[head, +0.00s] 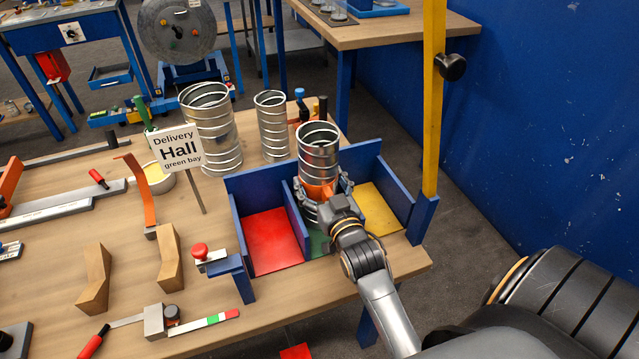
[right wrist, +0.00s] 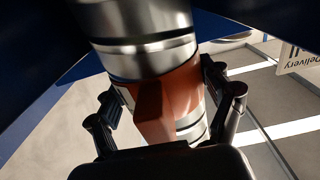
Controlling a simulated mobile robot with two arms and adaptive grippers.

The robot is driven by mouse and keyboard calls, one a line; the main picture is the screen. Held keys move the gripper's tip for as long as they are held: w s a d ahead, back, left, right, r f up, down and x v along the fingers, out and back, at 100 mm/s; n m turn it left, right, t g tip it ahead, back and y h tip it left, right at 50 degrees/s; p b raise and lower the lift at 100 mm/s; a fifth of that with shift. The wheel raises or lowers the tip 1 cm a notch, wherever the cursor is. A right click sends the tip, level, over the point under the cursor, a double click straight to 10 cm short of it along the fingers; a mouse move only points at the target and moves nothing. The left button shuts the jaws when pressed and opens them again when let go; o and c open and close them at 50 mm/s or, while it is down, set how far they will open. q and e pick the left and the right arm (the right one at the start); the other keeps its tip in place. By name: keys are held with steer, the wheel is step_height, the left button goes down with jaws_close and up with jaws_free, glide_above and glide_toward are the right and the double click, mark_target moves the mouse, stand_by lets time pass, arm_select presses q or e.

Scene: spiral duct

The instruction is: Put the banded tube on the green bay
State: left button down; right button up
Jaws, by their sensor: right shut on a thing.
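The banded tube (head: 318,142), a silvery spiral duct with an orange band, stands roughly upright at the middle, green bay (head: 319,245) of the blue divided rack. My right gripper (head: 322,193) is shut around it at the orange band. In the right wrist view the fingers lie on both sides of the tube's orange band (right wrist: 187,92). The tube's lower end is partly hidden by my gripper, so I cannot tell whether it touches the green floor. My left gripper is not in view.
The red bay (head: 270,240) and yellow bay (head: 378,208) flank the green one, both empty, behind blue dividers. Two plain spiral ducts (head: 212,130) (head: 272,125) stand behind the rack. A yellow post (head: 433,100) rises at the right. Tools and wooden blocks cover the left bench.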

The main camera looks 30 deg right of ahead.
steer(key=shift+f, duration=0.2)
steer(key=shift+f, duration=0.15)
steer(key=o, duration=1.4)
